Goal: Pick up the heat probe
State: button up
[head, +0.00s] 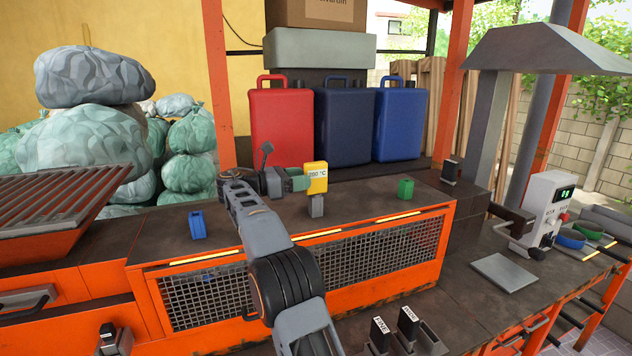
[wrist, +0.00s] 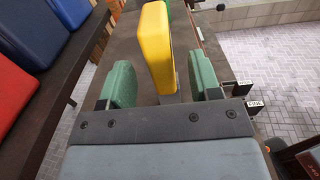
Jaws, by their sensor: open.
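The heat probe (head: 317,177) is a yellow block with a "260 °C" display. It stands upright on a small grey stand (head: 316,206) on the dark bench top. My gripper (head: 298,181) has green fingers and is at the probe's left side in the head view. In the wrist view the yellow probe (wrist: 157,48) lies between the two open green fingers of my gripper (wrist: 162,85), with a visible gap on each side. The probe's lower end is partly hidden behind the gripper's dark plate in the wrist view.
A blue holder (head: 197,224) and a green block (head: 405,189) stand on the same bench. Red (head: 282,125) and blue (head: 345,127) canisters stand behind. A white control box (head: 545,210) is at the right. The bench between probe and green block is clear.

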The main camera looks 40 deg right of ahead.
aim_at(316, 176)
jog(key=shift+x, duration=2.55)
jog(key=shift+a, duration=0.1)
jog(key=shift+c, duration=0.4)
grip_shut()
jog(key=shift+r, duration=0.15)
jog(key=shift+r+p, duration=1.8)
jog(key=shift+r, duration=3.05)
